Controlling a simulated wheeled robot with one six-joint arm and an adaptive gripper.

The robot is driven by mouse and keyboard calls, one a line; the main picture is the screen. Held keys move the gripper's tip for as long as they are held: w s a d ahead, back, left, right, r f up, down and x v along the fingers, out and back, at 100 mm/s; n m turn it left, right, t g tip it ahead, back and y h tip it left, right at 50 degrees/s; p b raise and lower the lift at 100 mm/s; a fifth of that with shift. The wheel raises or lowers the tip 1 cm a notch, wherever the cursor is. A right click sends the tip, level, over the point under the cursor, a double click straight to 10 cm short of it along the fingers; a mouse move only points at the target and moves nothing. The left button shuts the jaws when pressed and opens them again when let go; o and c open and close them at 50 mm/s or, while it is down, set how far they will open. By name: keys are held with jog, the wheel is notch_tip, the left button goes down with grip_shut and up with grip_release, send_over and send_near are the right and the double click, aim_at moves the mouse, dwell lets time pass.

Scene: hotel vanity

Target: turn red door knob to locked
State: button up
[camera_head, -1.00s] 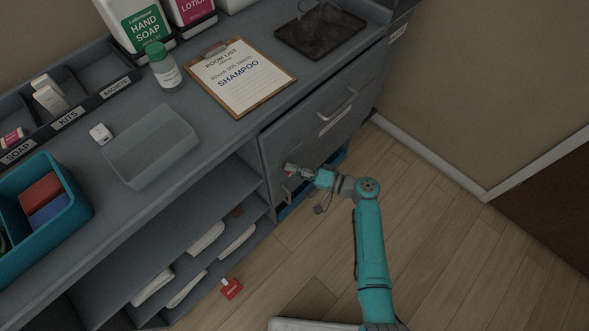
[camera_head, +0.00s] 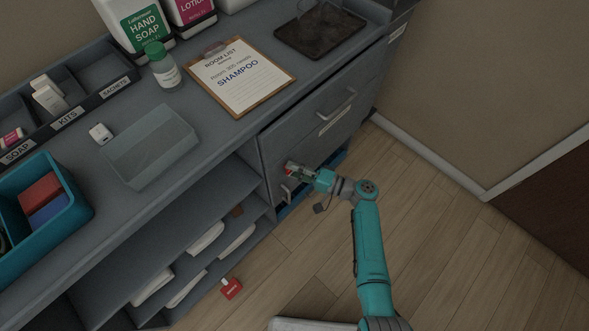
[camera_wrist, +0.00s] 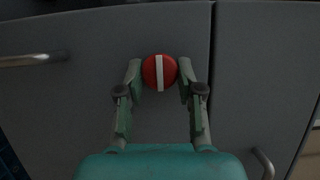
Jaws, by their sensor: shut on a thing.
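The red door knob (camera_wrist: 151,73) is round with a white bar across its face, on a grey cabinet front. In the wrist view the bar stands nearly upright, tilted very slightly. My gripper (camera_wrist: 160,75) has one finger on each side of the knob and is shut on it.
A drawer handle (camera_head: 336,106) is above my gripper, and a door handle (camera_wrist: 264,162) is at lower right in the wrist view. A red tagged item (camera_head: 231,289) lies on the floor.

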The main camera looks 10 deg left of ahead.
jog(key=o, duration=1.1)
jog(key=v, duration=1.2)
jog(key=shift+s+f, duration=0.1)
